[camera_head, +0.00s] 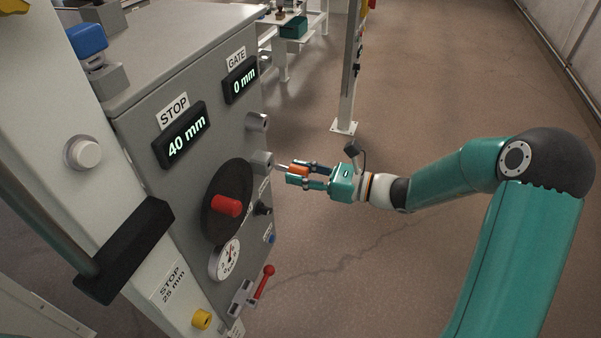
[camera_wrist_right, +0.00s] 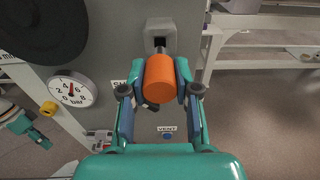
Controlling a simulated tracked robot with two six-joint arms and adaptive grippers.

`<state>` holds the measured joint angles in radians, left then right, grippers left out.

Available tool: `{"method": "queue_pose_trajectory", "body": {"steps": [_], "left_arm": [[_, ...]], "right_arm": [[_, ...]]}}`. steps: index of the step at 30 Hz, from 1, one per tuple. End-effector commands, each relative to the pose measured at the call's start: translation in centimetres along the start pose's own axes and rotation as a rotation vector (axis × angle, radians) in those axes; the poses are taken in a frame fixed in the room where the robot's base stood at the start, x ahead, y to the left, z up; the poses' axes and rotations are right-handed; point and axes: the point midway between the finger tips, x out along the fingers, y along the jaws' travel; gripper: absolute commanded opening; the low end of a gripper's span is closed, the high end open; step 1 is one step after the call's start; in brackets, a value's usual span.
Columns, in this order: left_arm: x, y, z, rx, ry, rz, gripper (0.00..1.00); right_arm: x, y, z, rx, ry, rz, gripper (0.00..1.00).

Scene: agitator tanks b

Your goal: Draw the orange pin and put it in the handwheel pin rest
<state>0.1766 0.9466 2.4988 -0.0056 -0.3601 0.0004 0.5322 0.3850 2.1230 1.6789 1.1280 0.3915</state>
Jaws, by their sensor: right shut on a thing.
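The orange pin (camera_head: 299,169) is at the right side of the grey panel, with its metal shaft pointing at a grey block (camera_head: 262,163). It also shows in the right wrist view (camera_wrist_right: 160,80), where the shaft meets the dark opening of the block (camera_wrist_right: 160,32); how deep it sits I cannot tell. My right gripper (camera_head: 297,174) is shut on the orange pin's head, a finger on each side. The black handwheel (camera_head: 228,199) with a red knob is left of the gripper. Which part is the pin rest I cannot tell.
The panel has displays reading 40 mm (camera_head: 186,136) and 0 mm (camera_head: 241,80), a round gauge (camera_head: 225,259) and a red lever (camera_head: 265,281) below. Another grey block (camera_head: 257,122) sits above the pin. A white post (camera_head: 346,100) stands behind. The floor at right is clear.

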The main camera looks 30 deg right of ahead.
Motion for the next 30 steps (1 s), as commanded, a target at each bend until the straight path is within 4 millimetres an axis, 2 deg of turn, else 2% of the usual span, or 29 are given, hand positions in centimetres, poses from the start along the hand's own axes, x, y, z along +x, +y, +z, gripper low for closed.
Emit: {"method": "queue_pose_trajectory", "body": {"steps": [30], "left_arm": [[0.4, -0.1, 0.0, 0.0, 0.0, 0.0, 0.4]], "right_arm": [[2.8, 0.0, 0.2, 0.0, -0.001, 0.001, 0.0]]}}
